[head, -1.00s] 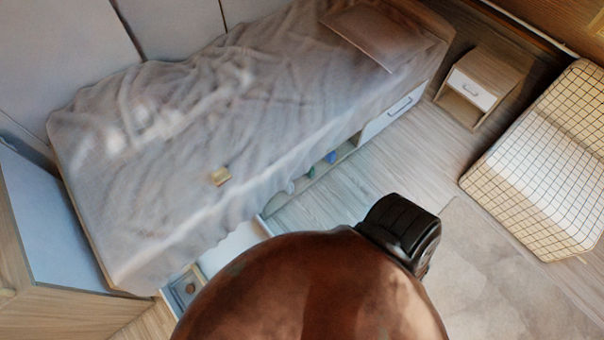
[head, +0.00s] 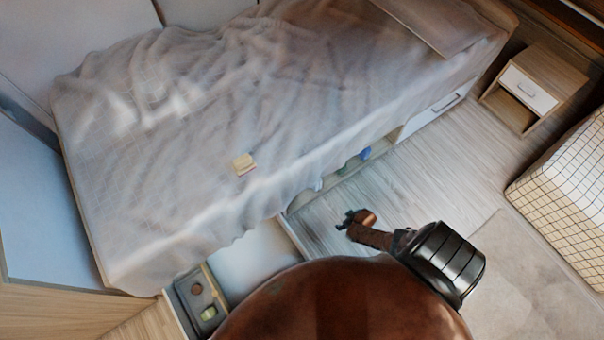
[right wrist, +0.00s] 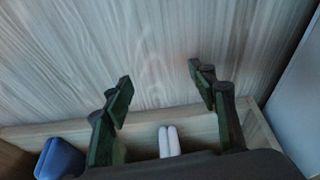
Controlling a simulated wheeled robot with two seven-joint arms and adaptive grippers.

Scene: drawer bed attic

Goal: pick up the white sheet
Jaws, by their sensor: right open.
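A pale, wrinkled sheet (head: 150,170) lies draped over the bed in the head view, its edge hanging over the front side. A smooth white surface (head: 262,258) shows low beside the bed; I cannot tell what it is. My right gripper (head: 348,219) is over the wood floor in front of the bed, apart from the sheet. In the right wrist view my gripper (right wrist: 160,78) has its two fingers spread with nothing between them. My left gripper is not in view.
A small yellowish block (head: 244,164) lies on the bed. A low open compartment (head: 345,172) holds small items; a blue item (right wrist: 60,158) and a white item (right wrist: 169,141) show in the wrist view. A tray (head: 203,298) lies lower left. A nightstand (head: 535,85) stands right.

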